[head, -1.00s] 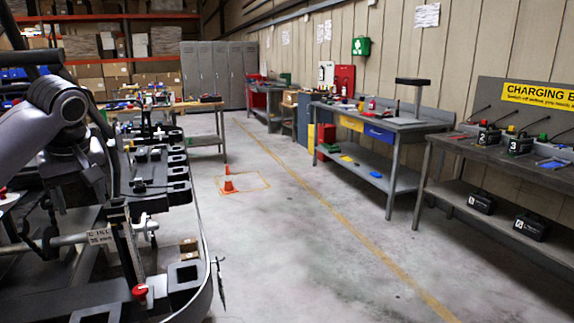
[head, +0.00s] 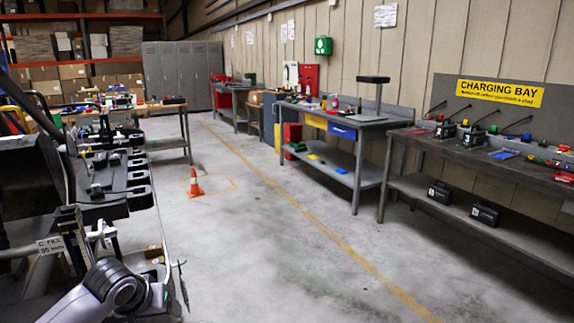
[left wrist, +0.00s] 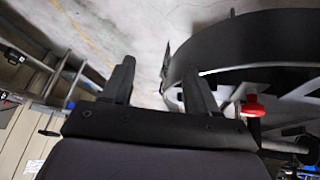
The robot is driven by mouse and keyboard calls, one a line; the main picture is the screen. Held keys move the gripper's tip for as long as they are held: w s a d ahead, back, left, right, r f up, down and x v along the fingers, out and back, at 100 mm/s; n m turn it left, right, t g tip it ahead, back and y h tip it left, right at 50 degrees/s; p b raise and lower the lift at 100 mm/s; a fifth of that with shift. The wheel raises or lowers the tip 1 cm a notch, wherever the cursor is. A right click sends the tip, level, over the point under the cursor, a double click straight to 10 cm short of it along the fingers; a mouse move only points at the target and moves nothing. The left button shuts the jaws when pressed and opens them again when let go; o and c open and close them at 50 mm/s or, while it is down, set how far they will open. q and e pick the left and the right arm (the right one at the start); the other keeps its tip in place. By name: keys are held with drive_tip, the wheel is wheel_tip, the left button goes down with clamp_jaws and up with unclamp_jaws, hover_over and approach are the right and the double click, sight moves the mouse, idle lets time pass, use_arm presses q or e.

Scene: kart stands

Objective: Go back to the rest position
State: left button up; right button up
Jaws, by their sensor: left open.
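My left gripper (left wrist: 158,85) shows in the left wrist view with its two dark fingers apart and nothing between them. Bare grey floor lies beyond the fingertips. A black curved part of the kart (left wrist: 245,45) and a red knob (left wrist: 252,108) are to the right of the fingers in that view. In the head view my left arm is low at the bottom left, beside the kart (head: 125,185), and its gripper cannot be made out there. My right gripper is in neither view.
The charging bay bench (head: 480,160) stands at the right, with a workbench (head: 345,125) behind it. An orange cone (head: 195,183) stands on the floor near the kart. Grey lockers (head: 178,75) are at the back. The middle aisle floor is clear.

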use_arm(q)
drive_tip(key=s+d+f+m+t+h, duration=0.2)
drive_tip(key=s+d+f+m+h, duration=0.1)
drive_tip(key=s+d+f, duration=0.75)
drive_tip(key=s+a+f+t, duration=0.1)
drive_tip(key=s+f, duration=0.2)
drive_tip(key=s, duration=0.4)
drive_tip(key=s+a+f+m+t+y, duration=0.1)
drive_tip(key=s+a+f, duration=0.1)
drive_tip(key=s, duration=0.6)
drive_tip(key=shift+s+a+f+t, duration=0.2)
drive_tip(key=shift+a+f+t, duration=0.1)
drive_tip(key=shift+f, duration=0.25)
drive_tip(key=shift+w, duration=0.1)
drive_tip(key=c, duration=0.3)
